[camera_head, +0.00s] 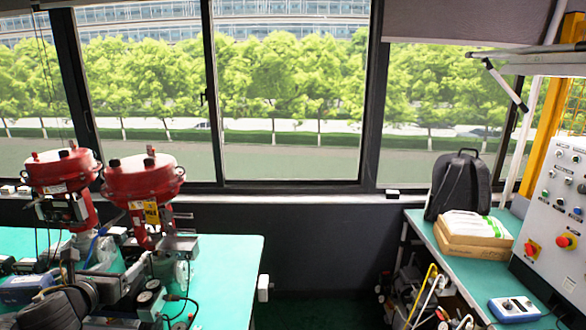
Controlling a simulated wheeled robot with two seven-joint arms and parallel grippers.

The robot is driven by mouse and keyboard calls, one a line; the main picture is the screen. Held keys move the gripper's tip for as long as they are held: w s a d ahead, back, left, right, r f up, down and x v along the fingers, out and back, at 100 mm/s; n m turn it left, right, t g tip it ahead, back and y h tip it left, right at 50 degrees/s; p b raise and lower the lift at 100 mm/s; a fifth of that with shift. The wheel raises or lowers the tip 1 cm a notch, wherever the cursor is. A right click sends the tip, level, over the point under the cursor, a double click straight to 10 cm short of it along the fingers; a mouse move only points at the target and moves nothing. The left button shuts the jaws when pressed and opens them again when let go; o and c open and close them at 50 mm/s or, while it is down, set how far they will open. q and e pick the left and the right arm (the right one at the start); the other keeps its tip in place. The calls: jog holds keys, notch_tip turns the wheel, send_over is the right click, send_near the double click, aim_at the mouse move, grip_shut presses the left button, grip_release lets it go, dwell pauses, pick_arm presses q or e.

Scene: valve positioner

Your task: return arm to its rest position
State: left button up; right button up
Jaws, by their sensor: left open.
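My left gripper (126,280) is at the lower left, at the end of my dark arm, which comes in from the left edge. It is open, and its fingers are hard to tell apart from the grey metal parts around it. It is in front of the valve positioner equipment on the green bench (232,275). Two red valve actuators, the left one (62,168) and the right one (145,182), stand upright behind it. I cannot tell whether the gripper touches anything. My right gripper is not in view.
A pressure gauge (147,298) and cables crowd the bench beside the gripper. The bench's right part is clear. Across a gap, another green table holds a black backpack (460,187), a cardboard box (470,240) and a blue-white device (513,308), beside a control panel (560,205).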

pick_arm(q)
jog(key=s+d+f+n+g, duration=0.3)
jog(key=s+d+f+n, duration=0.2)
jog(key=s+f+n, duration=0.4)
jog(key=s+d+f+n+g, duration=0.3)
jog(key=s+d+f+n, duration=0.3)
jog(key=f+n, duration=0.5)
jog(key=s+d+f+n+g, duration=0.3)
jog(key=s+f+n, duration=0.1)
jog(key=s+n, duration=0.4)
jog(key=s+d+f+n+g, duration=0.25)
jog(key=s+n, duration=0.25)
jog(key=s, duration=0.6)
notch_tip(320, 180, down, 33)
jog(key=s+n+g+b, duration=0.1)
jog(key=s+g+b, duration=0.1)
jog(key=s+b, duration=0.15)
jog(key=s+a+f+b, duration=0.2)
jog(key=s+f, duration=1.2)
jog(key=f, duration=0.2)
jog(key=shift+s+a+h+b, duration=0.3)
jog(key=shift+a, duration=0.1)
